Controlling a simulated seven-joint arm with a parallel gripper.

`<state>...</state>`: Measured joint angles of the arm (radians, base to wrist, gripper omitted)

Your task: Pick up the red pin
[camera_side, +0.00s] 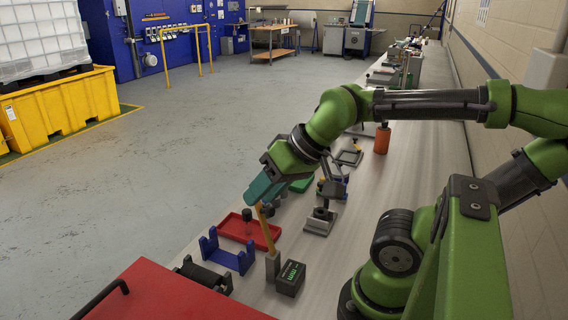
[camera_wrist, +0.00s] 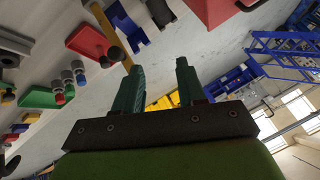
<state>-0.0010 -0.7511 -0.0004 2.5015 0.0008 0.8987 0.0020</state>
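My gripper shows in the side view (camera_side: 256,196) and in the wrist view (camera_wrist: 161,66). Its two teal fingers are apart, with nothing between them. It hangs tilted above the bench, close to the top of a yellow-orange post standing in a grey block. In the wrist view, several small grey-topped pieces stand in a group to the left; one has a red part (camera_wrist: 69,91), beside blue and green ones. It may be the red pin, but it is too small to be sure. It is well apart from the fingers. I cannot pick out a red pin in the side view.
A red tray (camera_side: 263,236) with a dark knob, a blue bracket (camera_side: 228,254), the yellow-orange post (camera_side: 263,230) and a black box (camera_side: 290,278) crowd the near bench. A red case (camera_side: 150,290) lies in front. An orange cylinder (camera_side: 382,140) stands farther back.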

